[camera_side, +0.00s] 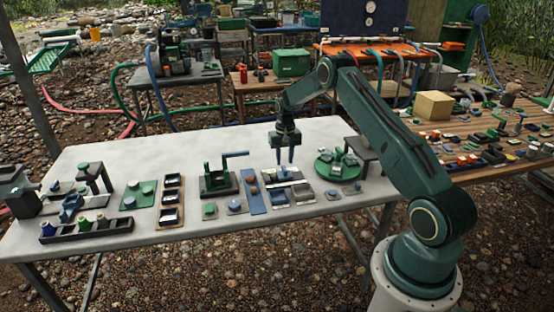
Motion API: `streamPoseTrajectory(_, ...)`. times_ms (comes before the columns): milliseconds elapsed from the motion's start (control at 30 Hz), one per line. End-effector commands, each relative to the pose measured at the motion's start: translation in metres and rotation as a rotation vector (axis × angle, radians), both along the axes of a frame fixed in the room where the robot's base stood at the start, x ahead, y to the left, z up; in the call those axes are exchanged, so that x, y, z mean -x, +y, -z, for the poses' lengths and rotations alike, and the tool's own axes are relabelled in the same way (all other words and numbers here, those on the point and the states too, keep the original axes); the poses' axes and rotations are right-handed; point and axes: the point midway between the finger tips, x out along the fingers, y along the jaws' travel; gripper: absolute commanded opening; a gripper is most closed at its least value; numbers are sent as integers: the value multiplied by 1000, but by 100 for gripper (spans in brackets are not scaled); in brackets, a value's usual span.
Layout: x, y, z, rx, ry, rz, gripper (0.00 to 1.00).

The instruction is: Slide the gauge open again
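My gripper (284,162) points straight down over the middle of the pale table. Just below the fingertips is a flat fixture (283,174) with silver and grey parts, which may be the gauge. It is too small here to tell its slider or how far it is open. I cannot tell whether the fingertips touch it. A light grey plate (303,193) lies at its near right.
A blue strip (252,196) lies between. On the right stand a round green tray (325,170) and a small dark stand (361,147). The table's left side (50,242) holds several small fixtures.

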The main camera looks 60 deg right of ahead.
Motion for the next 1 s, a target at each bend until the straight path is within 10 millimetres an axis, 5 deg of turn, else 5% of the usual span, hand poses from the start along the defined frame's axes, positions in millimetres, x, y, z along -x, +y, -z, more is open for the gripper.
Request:
streamPoseTrajectory(433,0,0,29,-1,1,0,31)
streamPoseTrajectory(967,0,0,35,-1,1,0,31)
streamPoseTrajectory(1000,0,0,35,-1,1,0,23)
